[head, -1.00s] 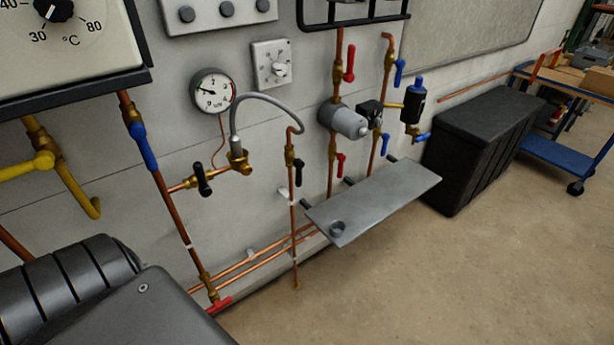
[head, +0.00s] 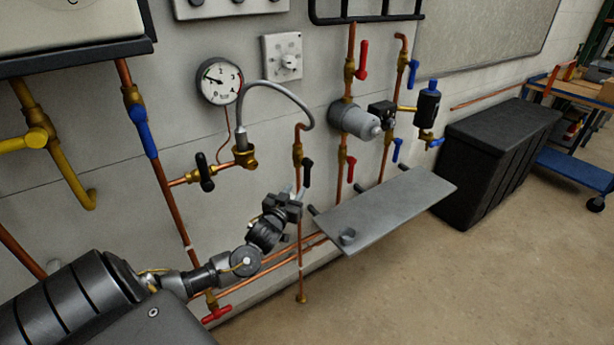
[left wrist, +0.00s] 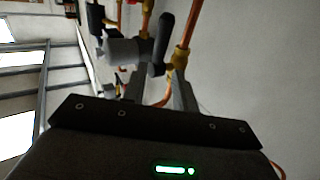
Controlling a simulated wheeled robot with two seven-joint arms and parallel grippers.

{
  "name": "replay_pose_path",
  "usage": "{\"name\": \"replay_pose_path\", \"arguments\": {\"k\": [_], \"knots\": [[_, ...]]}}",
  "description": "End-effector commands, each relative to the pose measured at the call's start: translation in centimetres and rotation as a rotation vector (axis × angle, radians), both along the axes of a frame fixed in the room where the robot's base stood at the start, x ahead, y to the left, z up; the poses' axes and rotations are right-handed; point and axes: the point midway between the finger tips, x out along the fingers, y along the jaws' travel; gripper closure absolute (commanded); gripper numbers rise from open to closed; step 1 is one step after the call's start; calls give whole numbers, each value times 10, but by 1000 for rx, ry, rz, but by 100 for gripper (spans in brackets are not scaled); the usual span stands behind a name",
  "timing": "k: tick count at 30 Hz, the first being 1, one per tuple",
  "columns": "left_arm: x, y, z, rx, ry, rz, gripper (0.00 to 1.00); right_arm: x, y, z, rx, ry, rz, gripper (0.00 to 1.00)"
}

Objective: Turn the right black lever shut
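The right black lever (head: 307,172) sits on a brass valve on a thin vertical copper pipe and hangs down alongside that pipe. My left gripper (head: 292,190) is at the pipe, just below and left of the lever. In the left wrist view the black lever (left wrist: 160,45) shows beyond the gap between the two fingers (left wrist: 159,92), which stand apart with nothing held. The brass valve (left wrist: 180,60) lies near the right finger. Whether a finger touches the lever or pipe, I cannot tell. My right gripper is not in view.
Another black lever (head: 205,172) stands upright across a horizontal pipe to the left, below a gauge (head: 220,81). A grey hose (head: 275,84) arches above. A grey shelf (head: 390,210) juts out to the right, with a grey filter body (head: 352,119) above it.

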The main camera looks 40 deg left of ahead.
Motion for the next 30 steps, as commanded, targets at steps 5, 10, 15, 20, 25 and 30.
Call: {"name": "replay_pose_path", "arguments": {"k": [5,10,15,20,25,30], "knots": [[25,8,3,3,-1,2,71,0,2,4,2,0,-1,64],[56,18,2,0,-1,3,71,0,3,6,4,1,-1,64],[82,25,0,1,1,2,71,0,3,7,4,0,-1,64],[96,29,0,1,1,0,71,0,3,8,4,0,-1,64],[100,30,-1,0,2,0,71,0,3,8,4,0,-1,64],[100,30,-1,0,2,0,71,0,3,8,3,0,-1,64]]}}
